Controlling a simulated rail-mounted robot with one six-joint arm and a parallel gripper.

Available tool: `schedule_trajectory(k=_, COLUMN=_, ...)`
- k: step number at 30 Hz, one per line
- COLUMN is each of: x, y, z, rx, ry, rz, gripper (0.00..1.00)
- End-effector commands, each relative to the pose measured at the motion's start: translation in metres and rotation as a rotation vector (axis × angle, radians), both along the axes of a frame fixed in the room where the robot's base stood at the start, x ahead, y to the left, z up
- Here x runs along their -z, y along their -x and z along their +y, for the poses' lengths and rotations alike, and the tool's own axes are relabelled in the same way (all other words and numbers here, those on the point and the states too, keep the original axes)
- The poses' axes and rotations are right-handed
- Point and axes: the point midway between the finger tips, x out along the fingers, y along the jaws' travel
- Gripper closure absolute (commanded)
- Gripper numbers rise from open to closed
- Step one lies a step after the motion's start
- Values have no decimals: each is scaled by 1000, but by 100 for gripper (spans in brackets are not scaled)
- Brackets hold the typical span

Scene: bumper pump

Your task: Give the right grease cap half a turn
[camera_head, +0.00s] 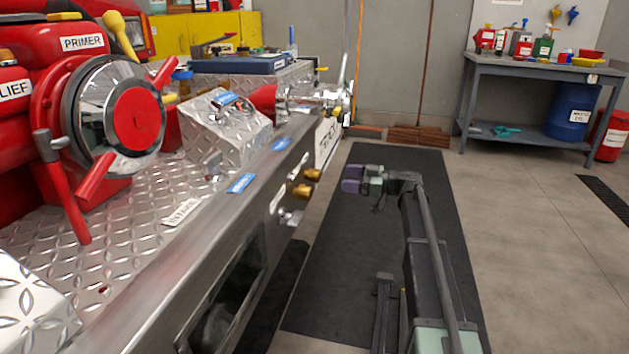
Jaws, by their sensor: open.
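Two brass-coloured caps stick out of the steel bumper's (268,165) outer face, near the middle of the head view. The right one in the picture (313,174) is slightly higher and farther off. The left one (303,190) is nearer, above a silver fitting (291,216). My gripper (351,179) points left toward the caps, with purple fingertips. It is open, looks empty, and is a short gap to the right of them, touching neither. The space between its fingers is small and hard to see.
Above the bumper stand diamond-plate boxes (225,135) and a red primer unit with a chrome wheel (131,118). A dark mat (372,290) lies under my arm. A grey workbench (535,70) stands far right. The floor between is clear.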

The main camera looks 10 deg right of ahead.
Motion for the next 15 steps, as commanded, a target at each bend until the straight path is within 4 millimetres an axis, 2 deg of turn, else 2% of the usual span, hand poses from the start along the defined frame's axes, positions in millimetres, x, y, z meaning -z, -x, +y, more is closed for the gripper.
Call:
schedule_trajectory(k=5, x=0, y=-4, z=9, rx=-2, ry=2, rz=0, gripper=30)
schedule_trajectory(k=8, x=0, y=-10, z=26, rx=-4, ry=2, rz=1, gripper=30)
schedule_trajectory(k=15, x=1, y=-33, z=78, rx=-4, ry=2, rz=2, gripper=30)
